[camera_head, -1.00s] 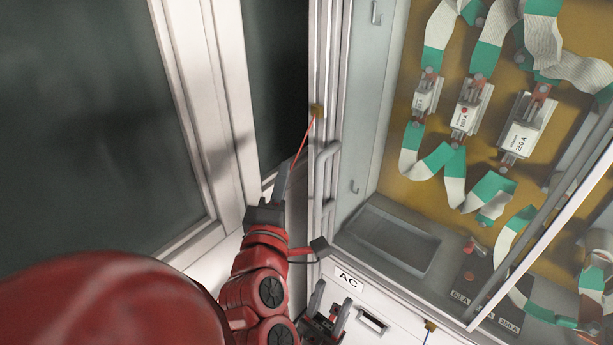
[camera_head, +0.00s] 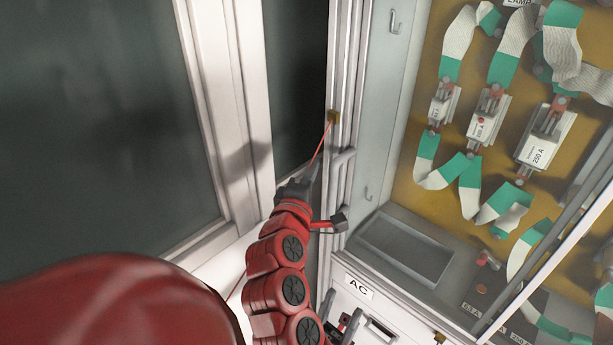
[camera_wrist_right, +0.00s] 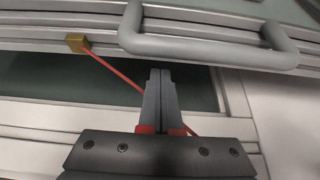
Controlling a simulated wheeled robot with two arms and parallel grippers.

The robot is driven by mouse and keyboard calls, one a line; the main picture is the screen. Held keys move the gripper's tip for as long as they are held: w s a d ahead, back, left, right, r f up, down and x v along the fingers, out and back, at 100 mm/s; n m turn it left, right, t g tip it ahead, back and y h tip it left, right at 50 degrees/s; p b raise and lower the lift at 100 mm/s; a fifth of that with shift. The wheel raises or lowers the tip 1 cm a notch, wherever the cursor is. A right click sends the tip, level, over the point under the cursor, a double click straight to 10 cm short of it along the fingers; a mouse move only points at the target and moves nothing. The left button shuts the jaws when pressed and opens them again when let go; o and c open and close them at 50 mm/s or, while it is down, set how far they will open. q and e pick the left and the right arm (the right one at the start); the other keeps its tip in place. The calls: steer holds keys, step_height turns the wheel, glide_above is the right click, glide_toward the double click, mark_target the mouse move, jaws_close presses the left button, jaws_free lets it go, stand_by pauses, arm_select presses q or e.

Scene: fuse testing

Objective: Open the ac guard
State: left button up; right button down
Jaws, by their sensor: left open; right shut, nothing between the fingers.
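The cabinet's narrow pale edge frame carries a grey bar handle (camera_head: 343,166) and a small brass block (camera_head: 333,117). I cannot tell whether this frame is the guard itself. An "AC" label (camera_head: 359,290) sits on the white panel below. My right gripper (camera_head: 312,172) is shut and empty beside the frame, left of the handle. In the right wrist view its fingertips (camera_wrist_right: 160,72) point at the frame just below the handle (camera_wrist_right: 205,48), apparently not gripping it. My left gripper (camera_head: 338,318) is open, low beside the white panel, and partly cut off by the bottom edge.
A red cord runs from the brass block (camera_wrist_right: 77,43) past my right fingers. Fuses (camera_head: 490,117) and striped straps fill the cabinet on the right. A grey tray (camera_head: 405,245) lies on its floor. White-framed dark panes (camera_head: 110,130) stand on the left.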

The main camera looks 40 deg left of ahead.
steer(key=d, duration=0.1)
steer(key=s+d+p, duration=0.1)
steer(key=d, duration=0.1)
steer(key=shift+d+r, duration=0.1)
steer(key=shift+d, duration=0.15)
stand_by(0.4)
